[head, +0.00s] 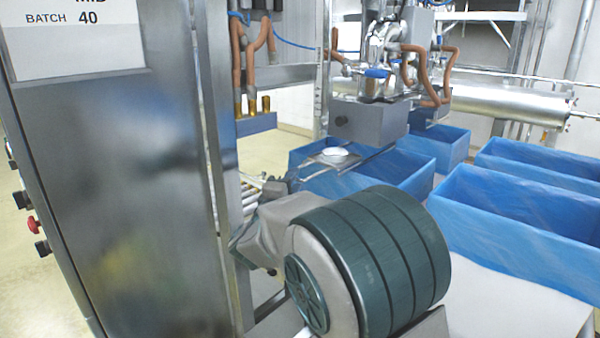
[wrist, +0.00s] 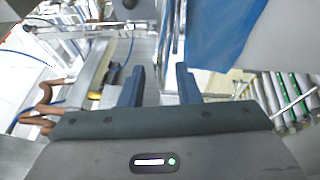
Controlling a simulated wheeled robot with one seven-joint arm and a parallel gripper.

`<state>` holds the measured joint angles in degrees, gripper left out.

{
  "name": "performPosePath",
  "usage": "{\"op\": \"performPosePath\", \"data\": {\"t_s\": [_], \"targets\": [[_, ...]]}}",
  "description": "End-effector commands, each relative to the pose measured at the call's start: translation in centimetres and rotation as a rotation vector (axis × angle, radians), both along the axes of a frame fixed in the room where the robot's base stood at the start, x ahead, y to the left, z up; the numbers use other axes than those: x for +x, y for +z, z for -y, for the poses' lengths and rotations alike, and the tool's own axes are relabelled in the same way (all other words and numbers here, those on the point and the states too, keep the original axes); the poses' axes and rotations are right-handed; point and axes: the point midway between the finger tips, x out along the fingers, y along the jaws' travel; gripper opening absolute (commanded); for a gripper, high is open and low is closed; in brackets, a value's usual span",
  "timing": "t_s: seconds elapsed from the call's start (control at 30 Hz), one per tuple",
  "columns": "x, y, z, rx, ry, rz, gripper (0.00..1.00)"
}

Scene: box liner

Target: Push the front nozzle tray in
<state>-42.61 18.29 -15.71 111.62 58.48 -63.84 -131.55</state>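The front nozzle tray (head: 322,160) is a small flat metal plate with a white round piece (head: 336,155) on it. In the head view it sticks out on thin rails, to the left of and below the grey nozzle box (head: 368,122). My gripper is mostly hidden behind my arm in the head view, short of the tray on the near left side. In the wrist view my gripper (wrist: 160,88) shows two dark fingers spread apart, with nothing held between them. I cannot clearly tell the tray in the wrist view.
Blue-lined boxes stand under and beyond the nozzles (head: 405,170) and at the right (head: 520,215). A steel cabinet (head: 130,190) stands close on the left. Brown hoses (head: 430,75) hang around the nozzles. A roller conveyor (wrist: 280,95) shows at the right of the wrist view.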

Motion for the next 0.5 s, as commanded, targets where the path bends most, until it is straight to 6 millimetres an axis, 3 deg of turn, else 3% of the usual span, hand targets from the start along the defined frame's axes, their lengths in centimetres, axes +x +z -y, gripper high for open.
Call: {"op": "performPosePath", "data": {"t_s": [0.2,0.5], "targets": [[2.9,0.5,1.1,0.001,0.001,0.0,0.3],[3.8,0.6,1.5,0.0,0.002,0.0,0.3]]}}
